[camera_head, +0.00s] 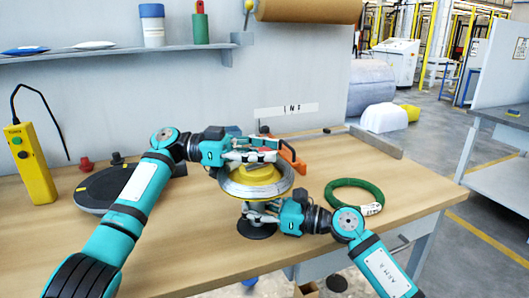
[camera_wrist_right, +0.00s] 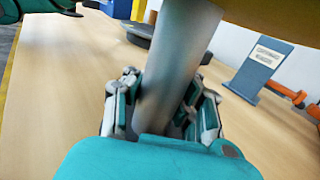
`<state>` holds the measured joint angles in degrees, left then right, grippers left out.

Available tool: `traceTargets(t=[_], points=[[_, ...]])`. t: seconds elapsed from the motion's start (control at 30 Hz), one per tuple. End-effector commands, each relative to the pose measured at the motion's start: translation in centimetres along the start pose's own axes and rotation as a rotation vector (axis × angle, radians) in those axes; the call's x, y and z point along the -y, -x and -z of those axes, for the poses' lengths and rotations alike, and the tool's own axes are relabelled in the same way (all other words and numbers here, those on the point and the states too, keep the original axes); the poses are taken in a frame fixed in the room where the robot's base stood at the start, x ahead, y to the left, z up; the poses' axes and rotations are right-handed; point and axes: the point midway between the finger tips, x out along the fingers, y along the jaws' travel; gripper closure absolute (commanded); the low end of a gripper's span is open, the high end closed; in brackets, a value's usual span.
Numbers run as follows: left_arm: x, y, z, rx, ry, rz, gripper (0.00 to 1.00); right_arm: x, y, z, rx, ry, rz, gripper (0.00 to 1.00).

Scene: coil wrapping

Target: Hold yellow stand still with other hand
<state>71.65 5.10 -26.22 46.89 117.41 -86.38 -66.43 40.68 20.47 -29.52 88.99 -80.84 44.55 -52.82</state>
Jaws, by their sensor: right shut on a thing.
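The yellow stand (camera_head: 259,174) stands on the wooden table, with a silvery coil ring (camera_head: 237,189) around its yellow top. Its grey post (camera_wrist_right: 172,75) rises between the fingers of my right gripper (camera_wrist_right: 160,110) in the right wrist view. My right gripper also shows in the head view (camera_head: 252,211), shut on the post below the ring and above the dark round base (camera_head: 257,229). My left gripper (camera_head: 268,154) is over the top of the stand, close to the ring. Whether its fingers are open or touch anything cannot be told.
A green coil (camera_head: 354,196) lies on the table right of the stand. A dark round plate (camera_head: 105,190) and a yellow control box (camera_head: 30,165) are at the left. An orange clamp-like part (camera_head: 292,158) is behind the stand. The table's front left is clear.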

Motion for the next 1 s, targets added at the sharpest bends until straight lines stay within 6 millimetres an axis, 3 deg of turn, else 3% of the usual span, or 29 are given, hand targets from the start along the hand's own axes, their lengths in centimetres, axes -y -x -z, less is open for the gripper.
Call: traceTargets(t=[0.1, 1.0], points=[[0.02, 0.03, 0.02, 0.0, 0.0, 0.001, 1.0, 0.01, 0.01, -0.05, 0.001, 0.0, 0.0, 1.0], [0.09, 0.23, -0.03, 0.001, 0.002, -0.132, 1.0, -0.01, 0.07, 0.07, -0.001, 0.001, -0.001, 1.0]])
